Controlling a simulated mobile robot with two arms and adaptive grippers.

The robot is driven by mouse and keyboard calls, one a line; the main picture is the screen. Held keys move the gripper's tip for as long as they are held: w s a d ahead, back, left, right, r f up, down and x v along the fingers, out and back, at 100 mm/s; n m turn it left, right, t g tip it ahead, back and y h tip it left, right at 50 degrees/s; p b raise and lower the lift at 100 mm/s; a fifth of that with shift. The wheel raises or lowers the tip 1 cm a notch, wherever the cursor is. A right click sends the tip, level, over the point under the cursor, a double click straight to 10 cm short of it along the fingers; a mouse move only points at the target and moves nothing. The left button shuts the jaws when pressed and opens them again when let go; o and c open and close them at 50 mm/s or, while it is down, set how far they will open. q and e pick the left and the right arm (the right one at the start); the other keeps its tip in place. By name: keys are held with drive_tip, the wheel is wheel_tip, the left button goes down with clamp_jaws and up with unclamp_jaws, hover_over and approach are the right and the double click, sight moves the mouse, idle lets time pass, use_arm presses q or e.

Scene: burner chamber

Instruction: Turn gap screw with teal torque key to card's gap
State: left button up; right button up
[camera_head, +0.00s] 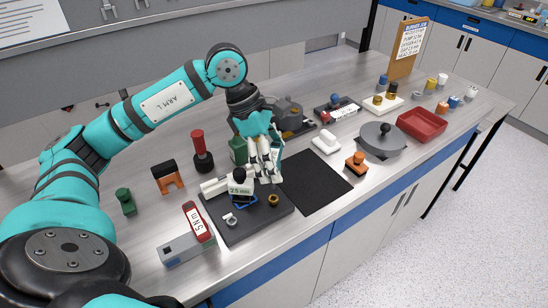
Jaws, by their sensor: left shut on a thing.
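My left gripper (267,178) reaches down over the right back part of a dark plate (225,228). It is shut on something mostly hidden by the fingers. Teal shows around the fingers, but I cannot tell whether it is the key or the gripper's own body. On the plate, left of the fingertips, stands a black-knobbed piece with a white label (238,188), apparently reading 25 mm or 2.5 mm. A small brass screw-like part (273,200) sits just below the fingertips. The job card (411,38) stands on a board at the far end; its small text is unclear. My right gripper is out of view.
Green, orange and red-handled tools (202,160) stand behind. A black mat (315,182) lies bare to the right. Beyond are a grey lidded disc (382,142) and red tray (424,124).

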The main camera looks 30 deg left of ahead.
use_arm(q)
wheel_tip(320, 180, up, 2)
drive_tip(key=shift+r+p, duration=0.25)
drive_tip(key=shift+p, duration=0.3)
drive_tip(key=m+g, duration=0.2)
drive_tip(key=m, duration=0.4)
drive_tip(key=shift+f, duration=0.1)
drive_tip(key=shift+s, duration=0.1)
drive_tip(key=shift+m+b, duration=0.3)
drive_tip(key=shift+b, duration=0.05)
drive_tip(key=shift+g, duration=0.3)
